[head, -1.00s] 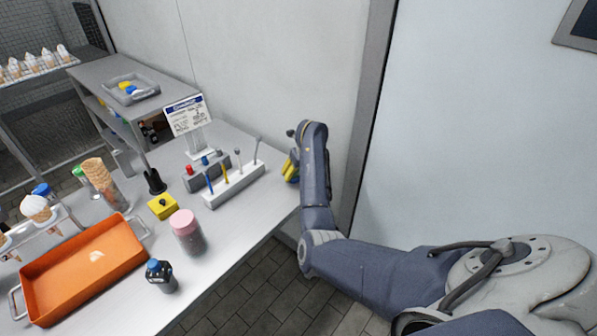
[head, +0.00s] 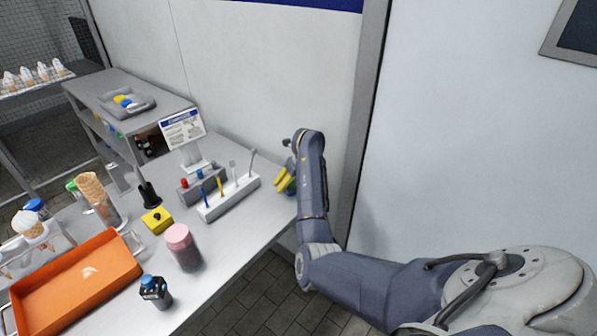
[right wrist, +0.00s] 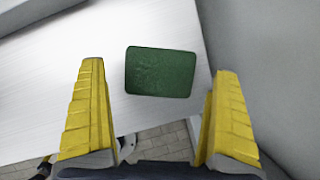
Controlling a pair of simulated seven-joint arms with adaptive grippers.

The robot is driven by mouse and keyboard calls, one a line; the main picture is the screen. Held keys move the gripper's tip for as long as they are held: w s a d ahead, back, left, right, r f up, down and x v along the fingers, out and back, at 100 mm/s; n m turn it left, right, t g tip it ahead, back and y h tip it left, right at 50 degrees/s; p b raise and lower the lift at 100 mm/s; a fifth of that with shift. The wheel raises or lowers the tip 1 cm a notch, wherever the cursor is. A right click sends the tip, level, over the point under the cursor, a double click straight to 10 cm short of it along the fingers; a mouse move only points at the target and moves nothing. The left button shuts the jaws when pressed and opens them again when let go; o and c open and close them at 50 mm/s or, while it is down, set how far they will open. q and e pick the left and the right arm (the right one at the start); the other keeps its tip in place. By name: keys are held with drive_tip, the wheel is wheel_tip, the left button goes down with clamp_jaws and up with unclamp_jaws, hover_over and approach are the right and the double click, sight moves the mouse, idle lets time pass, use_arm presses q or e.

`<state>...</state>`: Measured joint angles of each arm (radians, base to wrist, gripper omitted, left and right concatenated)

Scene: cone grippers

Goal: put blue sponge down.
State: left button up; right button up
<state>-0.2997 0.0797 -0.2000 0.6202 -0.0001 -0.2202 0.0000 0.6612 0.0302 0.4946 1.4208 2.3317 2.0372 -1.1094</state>
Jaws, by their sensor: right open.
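A dark green rectangular pad (right wrist: 160,72) lies flat on the table's right end in the right wrist view. It looks like the top face of a sponge; no blue side shows there. My right gripper (right wrist: 158,80) is open, with one yellow finger on each side of the pad and clear gaps between. In the head view the right gripper (head: 284,180) is at the table's right end by the wall, and its arm hides much of that spot. My left gripper is not in view.
A white holder (head: 229,200) with several upright tools stands left of the gripper. A pink-lidded jar (head: 182,248), yellow block (head: 157,221) and orange tray (head: 75,285) are farther left. A grey tray (head: 143,106) with blue and yellow items sits behind. The wall (right wrist: 255,60) is close on the right.

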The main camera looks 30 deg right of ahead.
drive_tip(key=v, duration=1)
idle(0.4)
